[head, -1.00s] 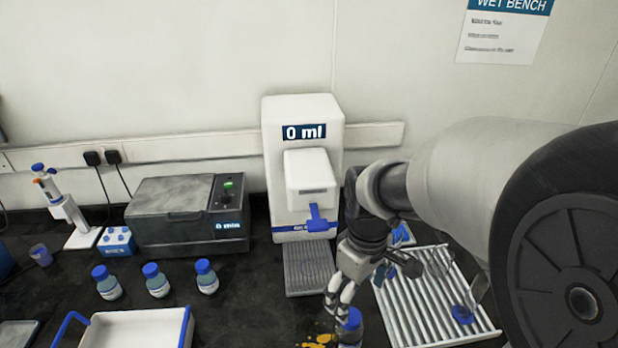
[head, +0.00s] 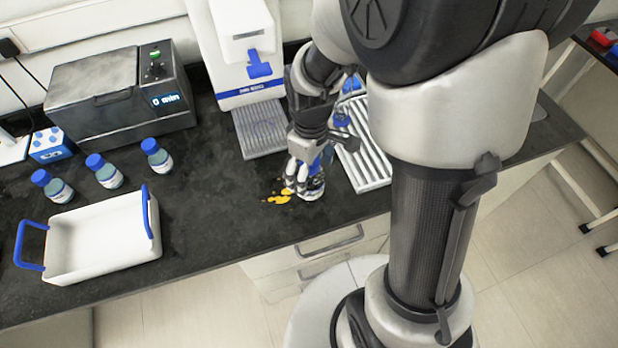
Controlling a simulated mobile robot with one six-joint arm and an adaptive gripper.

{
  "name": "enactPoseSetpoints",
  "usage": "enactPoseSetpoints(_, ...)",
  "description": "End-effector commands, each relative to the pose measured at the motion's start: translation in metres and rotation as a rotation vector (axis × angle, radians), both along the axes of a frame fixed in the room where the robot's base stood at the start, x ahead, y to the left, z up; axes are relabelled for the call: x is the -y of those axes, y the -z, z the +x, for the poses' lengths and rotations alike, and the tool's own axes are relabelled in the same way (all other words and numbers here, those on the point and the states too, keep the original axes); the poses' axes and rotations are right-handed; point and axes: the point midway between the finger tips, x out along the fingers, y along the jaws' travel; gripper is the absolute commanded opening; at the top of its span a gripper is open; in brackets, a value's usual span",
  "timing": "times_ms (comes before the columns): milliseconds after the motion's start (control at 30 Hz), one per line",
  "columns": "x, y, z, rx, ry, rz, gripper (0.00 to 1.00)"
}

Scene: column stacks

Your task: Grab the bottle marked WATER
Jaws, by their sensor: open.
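Three blue-capped bottles stand in a row on the left of the bench: a left one (head: 53,186), a middle one (head: 105,171) and a right one (head: 157,155). Their labels are too small to read, so I cannot tell which says WATER. Another bottle (head: 314,188) stands near the bench's front edge, mostly hidden by my gripper (head: 300,176). My gripper is open and low over this bottle, with its fingers at the bottle's upper part. Whether they touch it I cannot tell, and its label is hidden.
A yellow spill (head: 277,197) lies just left of my gripper. A ribbed white rack (head: 368,165) is on its right, and a dispenser (head: 236,50) with a drip tray (head: 260,130) is behind. A white tray with blue handles (head: 105,270) stands at front left.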

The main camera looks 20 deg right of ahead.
Motion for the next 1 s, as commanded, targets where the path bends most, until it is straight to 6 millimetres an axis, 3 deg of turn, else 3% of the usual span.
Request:
enactPoseSetpoints(300, 0.0, 0.047, 0.0, -0.003, 0.0, 0.0, 0.81)
enactPoseSetpoints(567, 0.0, 0.048, 0.0, 0.0, 0.0, 0.0, 0.8)
enactPoseSetpoints(1000, 0.0, 0.048, 0.0, -0.001, 0.0, 0.0, 0.51)
